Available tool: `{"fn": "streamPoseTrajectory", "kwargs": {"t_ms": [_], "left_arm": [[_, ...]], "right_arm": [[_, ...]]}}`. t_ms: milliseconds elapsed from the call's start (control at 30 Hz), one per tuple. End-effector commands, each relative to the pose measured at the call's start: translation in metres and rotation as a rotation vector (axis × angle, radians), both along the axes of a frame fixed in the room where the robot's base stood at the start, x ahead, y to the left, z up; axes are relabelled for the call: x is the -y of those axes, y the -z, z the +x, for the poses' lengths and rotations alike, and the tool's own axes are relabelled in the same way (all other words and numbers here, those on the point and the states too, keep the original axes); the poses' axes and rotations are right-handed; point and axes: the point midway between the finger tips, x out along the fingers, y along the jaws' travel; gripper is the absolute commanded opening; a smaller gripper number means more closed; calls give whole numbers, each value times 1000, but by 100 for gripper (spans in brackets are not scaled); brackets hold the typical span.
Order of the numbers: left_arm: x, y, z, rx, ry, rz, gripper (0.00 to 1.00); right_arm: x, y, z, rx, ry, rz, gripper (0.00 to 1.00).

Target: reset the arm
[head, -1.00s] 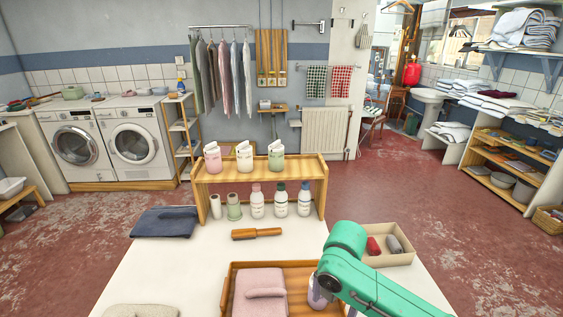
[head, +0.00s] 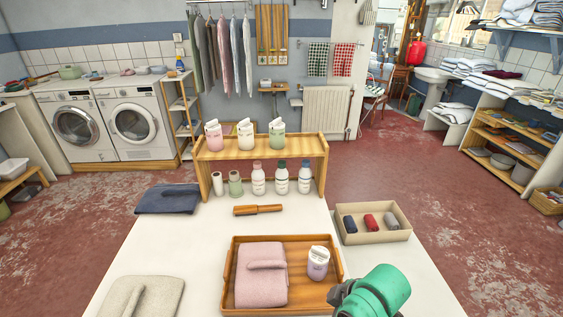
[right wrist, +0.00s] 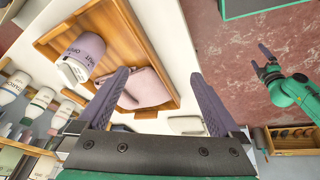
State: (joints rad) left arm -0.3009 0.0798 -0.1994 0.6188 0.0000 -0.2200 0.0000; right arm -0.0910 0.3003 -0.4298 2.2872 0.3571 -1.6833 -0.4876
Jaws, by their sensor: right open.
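My right arm comes in at the bottom right of the head view, and its dark gripper (head: 342,292) is partly cut off there, right of the wooden tray (head: 305,293). In the right wrist view my right gripper (right wrist: 162,98) is open, with nothing between its fingers. A lilac and white container (head: 318,262) stands in the tray beside a folded pink cloth (head: 262,277). The container also shows in the right wrist view (right wrist: 86,52), apart from the fingers. My left gripper (right wrist: 266,62) shows small at the right of the right wrist view, open and empty, away from the table.
A beige box (head: 372,236) with rolled cloths stands right of the tray. A wooden shelf (head: 262,147) with several bottles stands at the back. A wooden-handled tool (head: 258,210), a dark folded cloth (head: 168,199) and a beige pad (head: 142,298) lie on the white table (head: 205,237).

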Motion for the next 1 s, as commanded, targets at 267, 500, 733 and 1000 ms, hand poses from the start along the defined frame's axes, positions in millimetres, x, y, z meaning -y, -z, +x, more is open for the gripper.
{"fn": "streamPoseTrajectory", "kwargs": {"t_ms": [267,500,733,1000], "left_arm": [[0,0,0,0,0,0,100],[0,0,1,2,0,0,100],[1,0,1,2,0,0,100],[1,0,2,3,1,-2,100]], "right_arm": [[80,21,-48,-82,656,44,100],[124,60,-72,-111,937,4,100],[122,148,-70,-149,926,-16,100],[127,292,-122,-214,911,-58,100]]}}
